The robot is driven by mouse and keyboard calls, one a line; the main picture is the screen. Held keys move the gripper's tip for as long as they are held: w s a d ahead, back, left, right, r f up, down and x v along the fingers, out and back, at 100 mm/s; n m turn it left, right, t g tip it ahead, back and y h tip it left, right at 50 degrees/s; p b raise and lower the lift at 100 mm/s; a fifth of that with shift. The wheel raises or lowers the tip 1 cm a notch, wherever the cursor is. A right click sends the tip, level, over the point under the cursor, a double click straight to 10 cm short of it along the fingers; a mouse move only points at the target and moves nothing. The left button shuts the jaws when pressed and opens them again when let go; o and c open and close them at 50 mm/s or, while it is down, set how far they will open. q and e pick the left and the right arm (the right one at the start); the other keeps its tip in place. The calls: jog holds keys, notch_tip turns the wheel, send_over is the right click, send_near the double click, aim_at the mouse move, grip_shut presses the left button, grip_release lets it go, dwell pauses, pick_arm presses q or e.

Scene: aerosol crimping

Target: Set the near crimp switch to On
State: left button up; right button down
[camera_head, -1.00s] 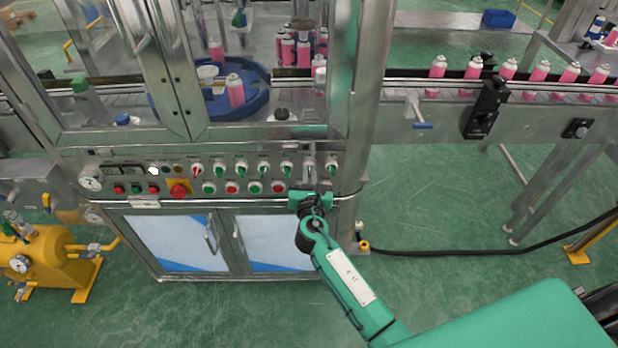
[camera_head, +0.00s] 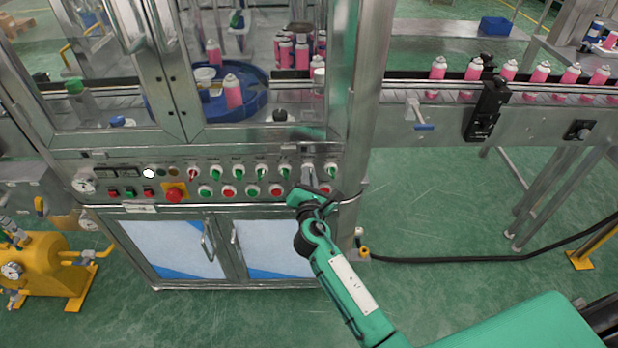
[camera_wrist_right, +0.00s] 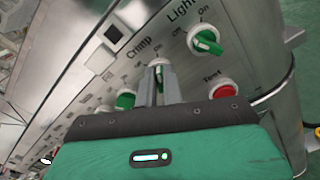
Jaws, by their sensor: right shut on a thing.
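The crimp switch (camera_wrist_right: 158,62) is a round white-rimmed knob under the "Crimp" label in the right wrist view. My right gripper (camera_wrist_right: 160,82) is at it, its two fingers shut on the knob's handle. The fingers cover most of the handle, so I cannot tell which mark it points to. My left gripper is not in view.
The green light switch (camera_wrist_right: 207,40) sits just right of the crimp switch, and the red test button (camera_wrist_right: 222,89) is below it. Another green knob (camera_wrist_right: 125,98) is to the left. A red emergency button (camera_head: 175,193) is farther left on the panel.

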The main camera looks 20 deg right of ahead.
jog(key=c, duration=1.5)
grip_release()
jog(key=shift+c, duration=0.2)
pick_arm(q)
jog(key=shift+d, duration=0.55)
